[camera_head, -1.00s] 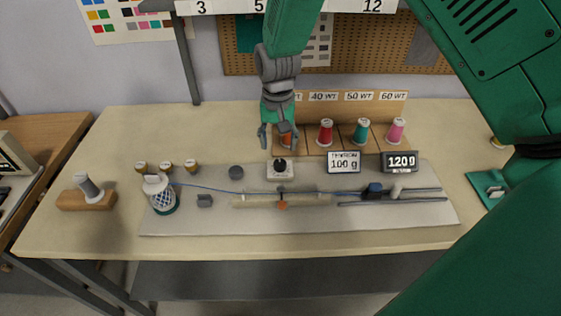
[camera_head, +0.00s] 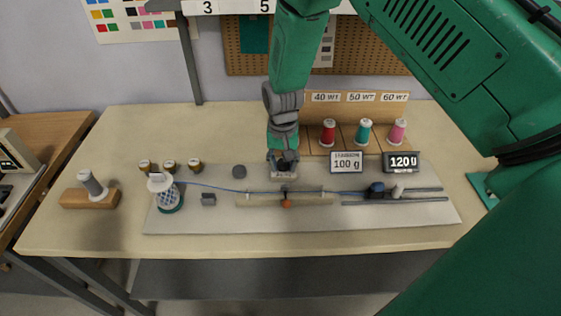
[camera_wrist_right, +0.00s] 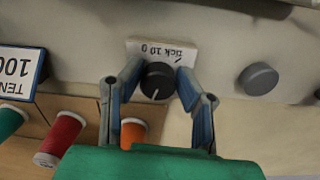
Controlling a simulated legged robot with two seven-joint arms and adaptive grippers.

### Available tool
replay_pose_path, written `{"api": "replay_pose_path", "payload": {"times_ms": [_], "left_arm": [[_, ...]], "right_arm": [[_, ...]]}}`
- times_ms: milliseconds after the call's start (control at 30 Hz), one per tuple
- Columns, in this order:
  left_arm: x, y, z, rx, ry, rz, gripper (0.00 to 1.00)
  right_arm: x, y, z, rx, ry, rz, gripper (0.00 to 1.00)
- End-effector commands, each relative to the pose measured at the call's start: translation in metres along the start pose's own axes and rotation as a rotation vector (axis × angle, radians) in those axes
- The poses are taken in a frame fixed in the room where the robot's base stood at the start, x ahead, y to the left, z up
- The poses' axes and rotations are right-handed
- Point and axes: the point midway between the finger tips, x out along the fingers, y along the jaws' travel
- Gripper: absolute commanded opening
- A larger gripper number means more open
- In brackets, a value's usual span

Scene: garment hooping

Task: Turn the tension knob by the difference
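The tension knob is a black round dial with a white pointer line, between my right fingers in the right wrist view (camera_wrist_right: 157,82). Its white plate (camera_wrist_right: 165,50) reads "tick 10 g", upside down there. My right gripper (camera_head: 283,162) is lowered over the knob in the head view and mostly hides it. In the right wrist view its fingers (camera_wrist_right: 157,92) stand on both sides of the knob, with slight gaps showing. A sign (camera_head: 346,162) reads "TENSION 100 g". A dark display (camera_head: 402,162) reads 120. My left gripper is not in view.
A blue thread (camera_head: 225,189) runs from the cone (camera_head: 164,194) across the grey board (camera_head: 240,222). A grey disc (camera_head: 239,171) sits left of the knob. Red (camera_head: 328,132), teal (camera_head: 364,132) and pink (camera_head: 398,131) spools stand behind the signs; an orange spool (camera_wrist_right: 133,132) is near the gripper.

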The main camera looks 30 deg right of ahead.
Motion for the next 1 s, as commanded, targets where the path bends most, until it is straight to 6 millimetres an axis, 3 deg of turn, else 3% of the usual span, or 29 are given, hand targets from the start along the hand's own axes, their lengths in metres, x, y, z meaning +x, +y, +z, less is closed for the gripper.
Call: {"api": "replay_pose_path", "payload": {"times_ms": [33, 1000], "left_arm": [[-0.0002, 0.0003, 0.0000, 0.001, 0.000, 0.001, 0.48], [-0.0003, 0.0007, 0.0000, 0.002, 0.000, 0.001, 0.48]], "right_arm": [[-0.0030, -0.0085, -0.0016, -0.005, 0.004, -0.020, 0.01], [-0.0040, -0.0081, -0.0074, -0.003, 0.015, -0.023, 0.01]]}}
